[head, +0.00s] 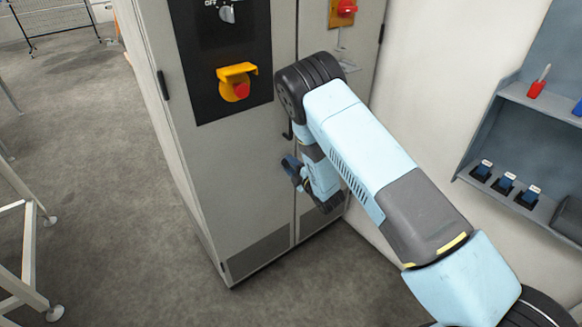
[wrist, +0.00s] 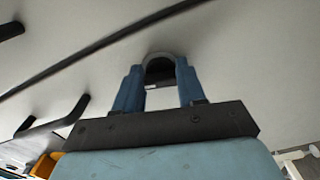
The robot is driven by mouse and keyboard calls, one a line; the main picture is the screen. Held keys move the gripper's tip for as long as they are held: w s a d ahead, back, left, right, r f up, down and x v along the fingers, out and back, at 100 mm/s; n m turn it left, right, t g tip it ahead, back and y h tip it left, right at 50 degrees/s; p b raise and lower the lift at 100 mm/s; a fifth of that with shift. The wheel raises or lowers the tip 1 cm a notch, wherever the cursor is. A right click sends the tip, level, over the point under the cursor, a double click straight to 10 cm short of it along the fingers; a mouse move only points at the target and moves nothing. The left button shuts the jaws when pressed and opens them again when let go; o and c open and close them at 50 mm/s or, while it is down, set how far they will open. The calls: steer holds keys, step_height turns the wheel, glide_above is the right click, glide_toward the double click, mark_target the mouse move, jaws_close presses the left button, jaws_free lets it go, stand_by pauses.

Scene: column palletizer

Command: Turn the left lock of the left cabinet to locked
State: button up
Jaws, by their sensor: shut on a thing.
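The grey cabinet (head: 235,185) stands left of centre in the head view. My gripper (head: 290,167) is low in front of its doors, near the seam and a dark door handle (head: 288,130). In the wrist view, the two blue fingers of my gripper (wrist: 159,75) are shut on a dark grey rounded piece (wrist: 159,63), which lies against the pale cabinet surface. It may be the lock, but the fingers cover its sides and I cannot read its position. A small pale patch shows between the fingers. In the head view, this piece is hidden.
The cabinet front has a black panel with an OFF selector (head: 228,13) and a yellow-shrouded red button (head: 238,86). A red rotary switch (head: 346,7) is to the right. A shelf unit (head: 500,95) stands at far right. Open floor (head: 95,150) lies left.

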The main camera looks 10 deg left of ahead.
steer(key=shift+s+a+f+n, duration=0.1)
steer(key=shift+n, duration=1)
steer(key=o, duration=0.8)
steer(key=shift+o, duration=1.2)
steer(key=v, duration=1.3)
steer(key=shift+s+d, duration=0.2)
steer(key=shift+d, duration=0.05)
